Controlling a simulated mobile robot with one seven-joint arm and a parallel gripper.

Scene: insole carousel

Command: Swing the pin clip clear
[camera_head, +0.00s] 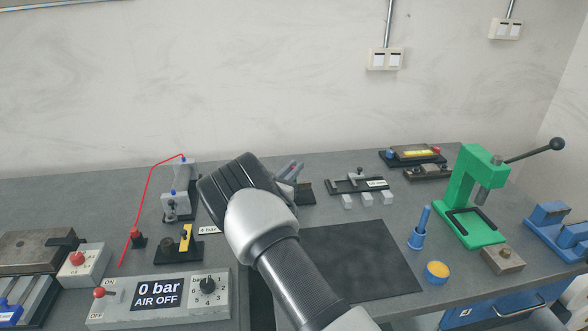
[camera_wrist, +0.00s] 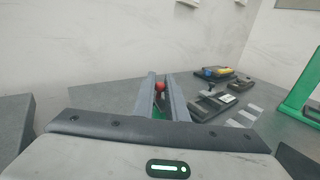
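My gripper (camera_wrist: 160,80) reaches forward over the bench in the wrist view. Its two grey fingers stand a narrow gap apart. A small red ball knob (camera_wrist: 160,87) shows in that gap near the fingertips, with a bit of green below it. I cannot tell whether the fingers touch the knob or it stands beyond them. In the head view my gripper (camera_head: 291,172) is partly hidden behind my wrist, beside a dark fixture (camera_head: 306,192). I cannot make out the pin clip for certain; my wrist and fingers hide part of this area.
A black fixture with a lever (camera_head: 358,185) and several pale blocks stand to the right, before a green press (camera_head: 470,190). At left are a grey post with a red line (camera_head: 180,175) and a control box reading "0 bar AIR OFF" (camera_head: 160,300). A dark mat (camera_head: 365,265) lies bare.

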